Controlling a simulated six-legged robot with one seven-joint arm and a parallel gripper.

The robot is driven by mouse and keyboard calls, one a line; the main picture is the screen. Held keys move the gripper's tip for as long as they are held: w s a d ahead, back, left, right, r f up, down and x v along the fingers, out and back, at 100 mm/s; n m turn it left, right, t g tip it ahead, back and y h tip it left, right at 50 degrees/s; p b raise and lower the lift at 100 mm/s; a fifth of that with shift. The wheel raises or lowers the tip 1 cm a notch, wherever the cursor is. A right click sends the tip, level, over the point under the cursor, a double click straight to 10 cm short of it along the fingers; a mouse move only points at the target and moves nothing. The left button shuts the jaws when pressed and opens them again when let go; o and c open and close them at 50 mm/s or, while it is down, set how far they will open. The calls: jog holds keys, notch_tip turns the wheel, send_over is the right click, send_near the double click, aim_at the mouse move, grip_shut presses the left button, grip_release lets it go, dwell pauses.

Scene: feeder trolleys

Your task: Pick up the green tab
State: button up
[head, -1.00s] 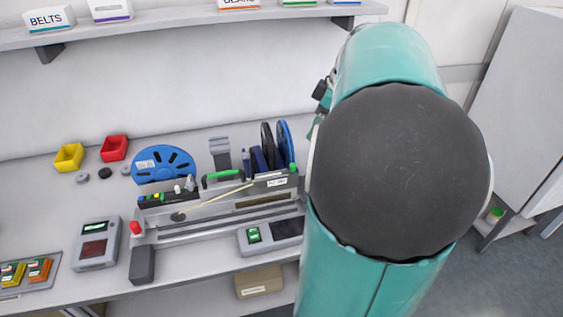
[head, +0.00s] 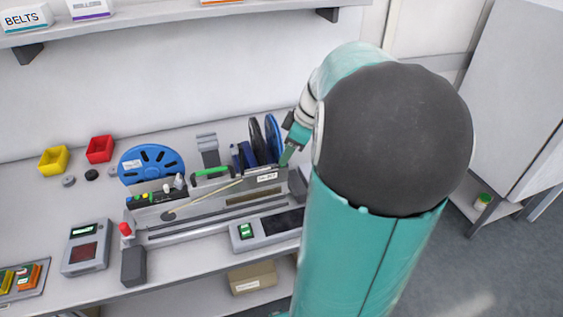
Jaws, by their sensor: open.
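My gripper (head: 289,155) is at the right end of the grey feeder unit (head: 268,178), just right of the upright blue reel (head: 273,138), pointing down. It is small in the view and the gap between its fingers is hard to make out. The small green tab at that end is not clearly visible now; my gripper covers its place, and I cannot tell whether they touch. A longer green handle (head: 211,172) lies on top of the feeder unit, left of my gripper.
Yellow (head: 53,159) and red (head: 100,149) bins sit at the back left. A grey device (head: 86,247) is at the front left. My arm hides the bench's right side.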

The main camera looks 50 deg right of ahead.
jog(key=x, duration=0.3)
grip_shut()
jog(key=shift+w+r, duration=0.1)
jog(key=shift+r, duration=0.05)
